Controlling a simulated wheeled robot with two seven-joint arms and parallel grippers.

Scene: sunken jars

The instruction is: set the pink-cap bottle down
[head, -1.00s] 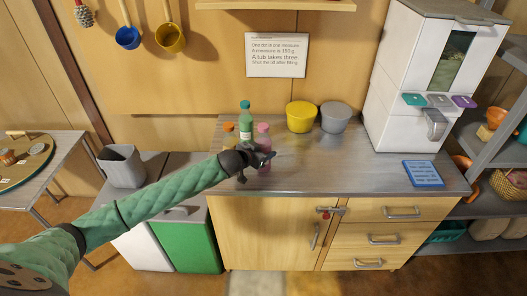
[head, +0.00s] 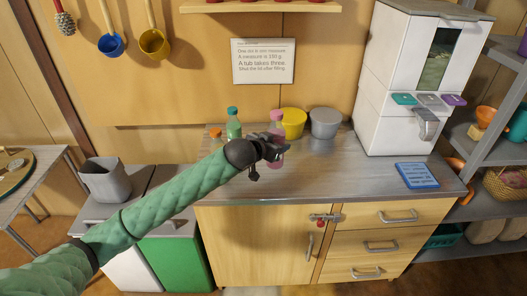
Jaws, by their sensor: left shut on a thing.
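The pink-cap bottle (head: 277,117) is upright in my left gripper (head: 273,150), in front of the yellow tub. The jaws are shut around its body and hide part of it. The bottle seems to be raised a little over the grey counter (head: 330,178), but the gap under it is hard to tell. A green bottle with a teal cap (head: 234,124) and an orange-capped bottle (head: 215,132) stand to its left, the latter partly hidden by my arm. My right gripper is not in view.
A yellow tub (head: 293,122) and a grey tub (head: 325,123) stand at the back of the counter. A white dispenser (head: 398,105) is at the right, with a blue panel (head: 416,175) in front. The counter's front middle is clear.

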